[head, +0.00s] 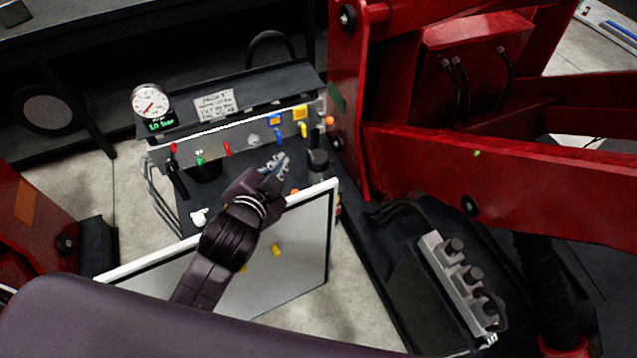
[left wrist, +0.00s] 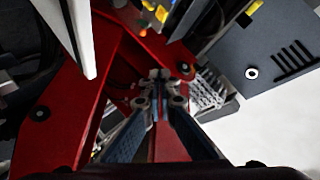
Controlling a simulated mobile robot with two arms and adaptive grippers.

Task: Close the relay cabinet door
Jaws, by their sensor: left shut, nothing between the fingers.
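A light grey panel with a white rim (head: 305,245), which looks like the relay cabinet door, stands open at an angle in the lower middle of the head view. Two small yellow parts show on its face. My left gripper (head: 276,164) reaches over its top edge, its forearm hiding part of the panel. Its fingers are together and empty, near the control panel (head: 240,138). In the left wrist view, the fingertips (left wrist: 160,78) meet in front of red framework, and a white-edged plate (left wrist: 80,35) stands at upper left. I cannot tell whether the gripper touches the door. My right gripper is out of view.
A pressure gauge (head: 151,102) and several coloured levers stand behind the door. Large red machine beams (head: 500,175) fill the right side. A block with black knobs (head: 460,275) sits at lower right. A grey vented plate (left wrist: 275,65) is at right in the wrist view.

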